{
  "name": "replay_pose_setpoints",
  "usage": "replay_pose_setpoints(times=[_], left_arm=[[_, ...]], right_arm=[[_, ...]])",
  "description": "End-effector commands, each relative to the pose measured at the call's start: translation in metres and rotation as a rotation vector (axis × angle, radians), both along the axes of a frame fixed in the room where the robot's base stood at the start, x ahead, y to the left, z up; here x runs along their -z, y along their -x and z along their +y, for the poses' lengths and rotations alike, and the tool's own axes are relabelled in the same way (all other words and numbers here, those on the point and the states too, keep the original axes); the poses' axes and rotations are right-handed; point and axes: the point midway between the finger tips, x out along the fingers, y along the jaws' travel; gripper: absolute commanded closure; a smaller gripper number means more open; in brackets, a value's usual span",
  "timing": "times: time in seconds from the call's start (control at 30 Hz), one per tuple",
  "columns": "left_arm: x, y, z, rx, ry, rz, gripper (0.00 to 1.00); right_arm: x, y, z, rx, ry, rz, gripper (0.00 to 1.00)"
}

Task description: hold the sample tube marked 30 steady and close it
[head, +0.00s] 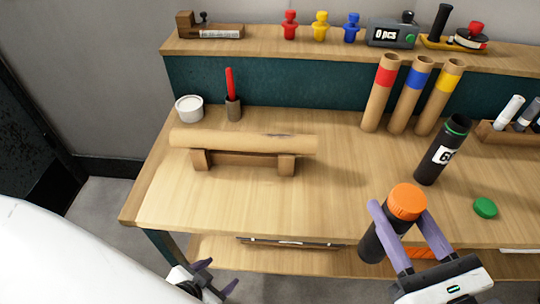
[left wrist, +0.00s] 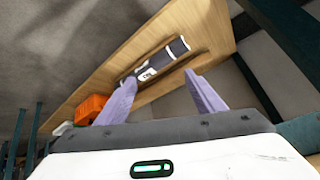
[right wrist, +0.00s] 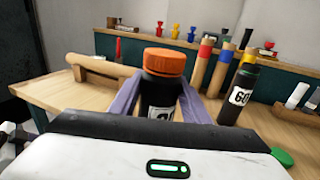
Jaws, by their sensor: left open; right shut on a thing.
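My right gripper (head: 401,215) is shut on a dark tube (head: 374,244) topped by an orange cap (head: 406,201), at the table's front edge. In the right wrist view the tube's label (right wrist: 160,112) is partly hidden and I cannot read its number surely. The cap looks seated on the tube; how tightly I cannot tell. My left gripper (head: 221,277) is open and empty, low in front of the table. A dark tube marked 60 (head: 436,160) stands uncapped on the table, and a green cap (head: 485,208) lies right of it.
Another dark labelled tube (left wrist: 157,60) lies on the lower shelf near an orange box (left wrist: 91,109). A roll on a wooden stand (head: 245,142), a white cup (head: 189,108) and three banded cardboard tubes (head: 409,95) stand on the table. The table's front left is clear.

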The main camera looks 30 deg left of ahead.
Motion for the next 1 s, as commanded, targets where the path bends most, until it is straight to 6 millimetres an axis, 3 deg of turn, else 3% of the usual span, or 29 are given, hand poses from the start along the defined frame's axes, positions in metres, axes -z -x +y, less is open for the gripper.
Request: replay_pose_setpoints(times=[0.03,0.1,0.27,0.73,0.87,1.0], left_arm=[[-0.005,-0.006,-0.025,0.023,0.065,-0.027,0.38],[-0.013,-0.012,-0.053,0.048,0.141,-0.058,0.38],[-0.025,-0.019,-0.085,0.074,0.230,-0.095,0.38],[-0.026,-0.019,-0.089,0.075,0.243,-0.099,0.38],[-0.026,-0.019,-0.089,0.076,0.241,-0.100,0.38],[-0.026,-0.019,-0.088,0.075,0.241,-0.099,0.38]], right_arm=[[-0.001,0.000,0.000,0.000,-0.001,-0.001,1.00],[-0.001,0.000,0.000,0.000,-0.001,-0.001,1.00],[-0.001,0.000,0.000,0.000,-0.001,-0.001,1.00],[0.003,0.001,-0.006,0.041,-0.004,0.008,1.00],[0.011,0.006,-0.030,0.179,-0.011,0.030,1.00],[0.016,0.014,-0.076,0.395,-0.016,0.041,1.00]])
